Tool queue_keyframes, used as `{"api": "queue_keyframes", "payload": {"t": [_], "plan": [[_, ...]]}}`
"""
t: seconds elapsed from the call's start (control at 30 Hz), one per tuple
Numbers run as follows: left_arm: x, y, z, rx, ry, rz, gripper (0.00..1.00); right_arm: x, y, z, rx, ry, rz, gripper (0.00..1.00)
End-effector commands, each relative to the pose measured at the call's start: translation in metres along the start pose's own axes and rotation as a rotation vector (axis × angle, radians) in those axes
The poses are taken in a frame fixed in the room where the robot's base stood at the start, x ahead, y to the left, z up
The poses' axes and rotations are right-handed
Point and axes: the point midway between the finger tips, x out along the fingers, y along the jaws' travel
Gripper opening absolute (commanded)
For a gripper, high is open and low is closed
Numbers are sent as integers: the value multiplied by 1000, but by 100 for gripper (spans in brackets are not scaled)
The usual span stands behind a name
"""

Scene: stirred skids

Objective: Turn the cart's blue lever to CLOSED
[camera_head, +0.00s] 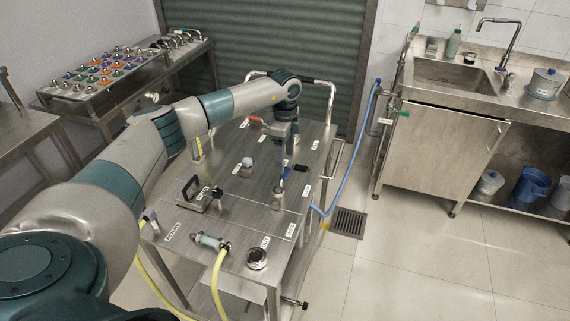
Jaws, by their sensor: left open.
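The steel cart (235,215) stands in the middle of the view. The gripper hides part of the lever. My right gripper is out of view.
A sink counter (440,118) stands at right; floor between is clear.

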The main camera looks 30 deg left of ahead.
Motion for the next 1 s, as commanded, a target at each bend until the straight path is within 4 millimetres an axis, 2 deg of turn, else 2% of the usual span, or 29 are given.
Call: {"api": "queue_keyframes", "payload": {"t": [0.1,0.3,0.5,0.77,0.9,0.97,1.0], "plan": [[19,1,0,1,-1,2,64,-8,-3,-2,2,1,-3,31],[42,0,0,-1,0,1,64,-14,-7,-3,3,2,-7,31],[51,0,0,1,0,0,64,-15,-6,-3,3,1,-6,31],[51,0,0,1,0,0,64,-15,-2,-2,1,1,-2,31],[51,-1,0,0,0,-2,31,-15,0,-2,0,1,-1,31],[50,-1,0,0,0,-4,16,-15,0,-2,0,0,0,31],[50,-1,0,0,0,-4,12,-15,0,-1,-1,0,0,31]]}}
